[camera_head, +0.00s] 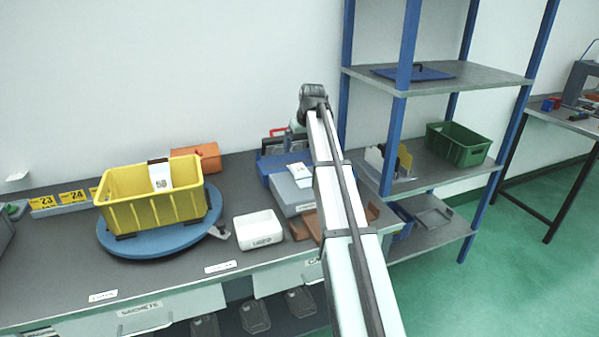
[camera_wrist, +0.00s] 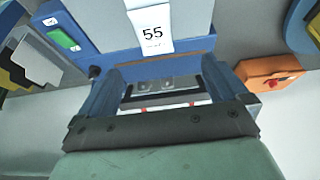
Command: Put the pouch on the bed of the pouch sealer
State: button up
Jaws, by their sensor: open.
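A blue machine with a grey top, which looks like the pouch sealer (camera_head: 287,192), stands at the back right of the bench. In the wrist view the sealer (camera_wrist: 80,22) shows a green display. A white piece marked 55 (camera_wrist: 151,27), perhaps the pouch, lies flat on its grey top; it shows as a small white patch in the head view (camera_head: 299,171). My gripper (camera_wrist: 163,76) is open, its two fingers apart at the sealer's blue rear part, with nothing held. The white piece lies beyond the fingertips. In the head view my arm hides the gripper.
A yellow crate (camera_head: 130,207) with a white tag marked 58 (camera_head: 160,176) stands on a blue turntable (camera_head: 125,246). A white box (camera_head: 258,230) and brown pieces (camera_head: 306,228) are near the sealer. An orange box (camera_head: 207,152) stands behind. Blue-post shelving (camera_head: 400,90) is at right.

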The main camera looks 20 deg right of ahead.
notch_tip(320, 180, up, 2)
jog(key=g, duration=0.2)
send_over(299, 168)
jog(key=w, duration=0.3)
jog(key=s+f+g, duration=0.1)
jog(key=f, duration=0.3)
jog(key=s+f, duration=0.1)
jog(key=f, duration=0.4)
jog(key=s+f+g, duration=0.1)
jog(key=f, duration=0.3)
jog(key=shift+s+f+g, duration=0.15)
jog(key=shift+f+g, duration=0.15)
jog(key=shift+f, duration=0.05)
jog(key=shift+r, duration=0.15)
jog(key=c, duration=1.3)
